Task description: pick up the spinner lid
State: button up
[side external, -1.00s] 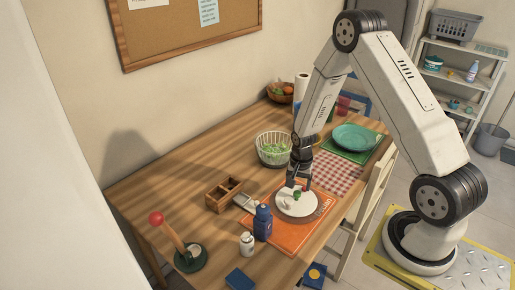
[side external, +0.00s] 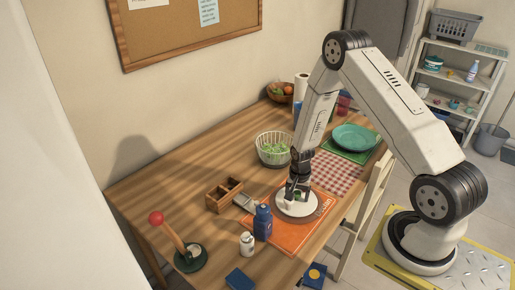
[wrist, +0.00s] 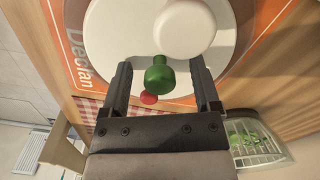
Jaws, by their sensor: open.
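The spinner lid (side external: 296,207) appears to be the white disc lying on the orange mat; the wrist view shows the disc (wrist: 110,35) too. A raised white round part (wrist: 184,28) and a green knob (wrist: 158,75) stand up from it. A small red round piece (wrist: 148,97) shows beyond the knob; I cannot tell whether it belongs to the lid. My gripper (side external: 297,196) is open, low over the disc. In the wrist view, the green knob is between the open fingers (wrist: 161,64) with gaps on both sides. In the side view, my gripper hides part of the disc.
The orange mat (side external: 285,240) lies under the disc. A blue bottle (side external: 263,223) and white bottle (side external: 247,244) stand near left, with a wooden box (side external: 224,195) behind. A white basket with greens (side external: 272,149) stands behind my gripper.

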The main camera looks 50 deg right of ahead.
jog(key=shift+c, duration=0.2)
dwell(0.3)
grip_shut()
jog(key=shift+r, duration=0.15)
jog(key=shift+r, duration=0.75)
jog(key=s+a+r, duration=0.2)
jog(key=s+r, duration=0.3)
jog(key=s, duration=0.1)
jog(key=s+a+r, duration=0.2)
jog(key=s+r, duration=0.4)
jog(key=s, duration=0.1)
jog(key=shift+a, duration=0.25)
jog(key=shift+s+r, duration=0.1)
